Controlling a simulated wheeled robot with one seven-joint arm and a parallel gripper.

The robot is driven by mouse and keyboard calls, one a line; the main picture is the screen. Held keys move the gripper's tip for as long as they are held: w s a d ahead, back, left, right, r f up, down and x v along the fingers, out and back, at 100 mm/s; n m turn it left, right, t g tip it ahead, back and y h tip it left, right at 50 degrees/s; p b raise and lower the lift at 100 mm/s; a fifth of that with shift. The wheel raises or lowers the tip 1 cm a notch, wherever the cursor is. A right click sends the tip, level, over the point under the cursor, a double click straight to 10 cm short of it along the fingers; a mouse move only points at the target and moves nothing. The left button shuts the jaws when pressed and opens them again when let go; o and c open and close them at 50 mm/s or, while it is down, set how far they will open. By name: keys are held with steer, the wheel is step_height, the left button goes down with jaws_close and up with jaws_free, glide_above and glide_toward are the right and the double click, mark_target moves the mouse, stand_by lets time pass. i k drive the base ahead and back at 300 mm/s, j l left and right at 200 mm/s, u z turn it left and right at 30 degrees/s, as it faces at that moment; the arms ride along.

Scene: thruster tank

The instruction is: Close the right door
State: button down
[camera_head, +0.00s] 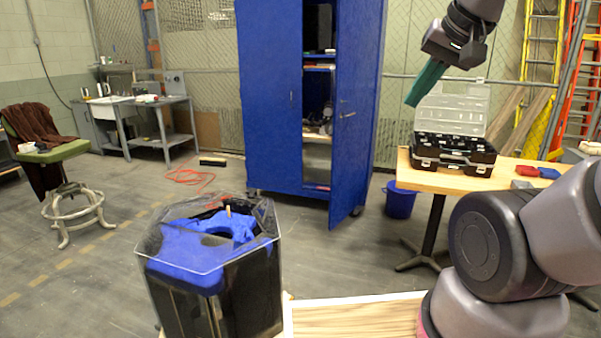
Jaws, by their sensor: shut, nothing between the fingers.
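A tall blue cabinet (270,110) stands at the centre back. Its right door (352,130) is swung open toward me, with a small handle near the middle. Shelves with some items show in the gap beside it. The left door looks shut. My gripper (424,86) is at the upper right, with green fingers shut and empty, pointing down and left. In the picture it is to the right of the door and appears apart from it. How far it is from the door in depth is hard to tell.
A wooden table (440,180) with an open black toolbox (455,150) is at right. A blue bucket (399,200) sits on the floor near the cabinet. A clear-walled tank (215,270) stands in front. Ladders (541,60) lean at right. Floor at left centre is mostly free.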

mark_target(358, 21)
steer(key=i+l, duration=0.25)
steer(key=l, duration=0.15)
steer(key=i+l+u, duration=0.1)
steer(key=i+l, duration=0.45)
steer(key=l, duration=0.25)
steer(key=i+l, duration=0.25)
steer(key=l, duration=0.15)
steer(key=i+l+u, duration=0.1)
steer(key=i+l, duration=0.15)
steer(key=l, duration=0.15)
steer(key=i+l+u, duration=0.1)
steer(key=i+l, duration=0.3)
steer(key=i+j, duration=0.1)
steer(key=i, duration=0.2)
steer(key=i+j+u, duration=0.15)
steer(key=i, duration=0.2)
